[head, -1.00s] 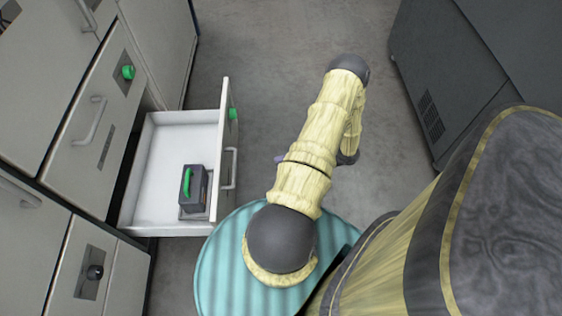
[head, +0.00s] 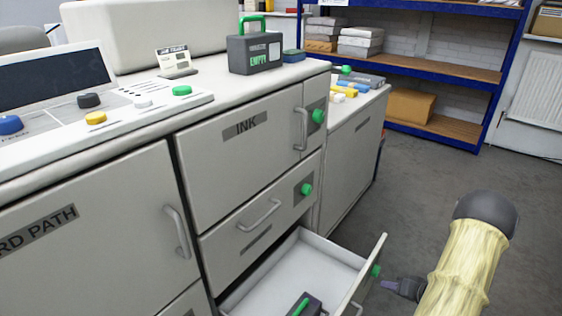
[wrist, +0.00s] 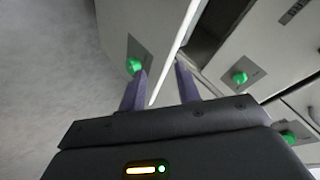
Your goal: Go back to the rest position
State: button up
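My gripper (head: 393,286) is beside the front of the open drawer (head: 384,246), at the lower right of the head view. In the wrist view its two purple fingers (wrist: 160,92) are spread apart. The drawer front's white top edge (wrist: 178,45) shows between them; I cannot tell whether they touch it. The drawer's green knob (wrist: 134,66) is just beyond the left finger. A dark box with a green handle (head: 304,305) lies in the drawer, partly cut off by the frame edge.
The grey cabinet with the INK door (head: 245,150) stands left of my arm. A dark box marked EMPTY (head: 254,53) and a control panel (head: 100,103) are on its top. A blue-framed shelf (head: 430,63) stands behind. The grey floor (head: 420,190) beside the drawer is clear.

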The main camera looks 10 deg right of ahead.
jog(key=w+a+r+n+g+h, duration=0.25)
jog(key=w+a+r+h, duration=0.3)
jog(key=a+r, duration=0.65)
jog(key=s+a+r+n+g+y+p, duration=0.1)
jog(key=s+a+r+g, duration=0.1)
jog(key=s+a+r, duration=0.45)
jog(key=s+a+r+n+g+y, duration=0.1)
jog(key=s+a+r+n+g, duration=0.15)
jog(key=s+a, duration=0.7)
notch_tip(320, 180, up, 34)
jog(key=w+a+p, duration=0.2)
jog(key=p, duration=3.1)
jog(key=shift+w+a+m, duration=0.15)
jog(key=shift+w+m, duration=0.05)
jog(key=shift+m, duration=0.1)
jog(key=shift+w, duration=0.1)
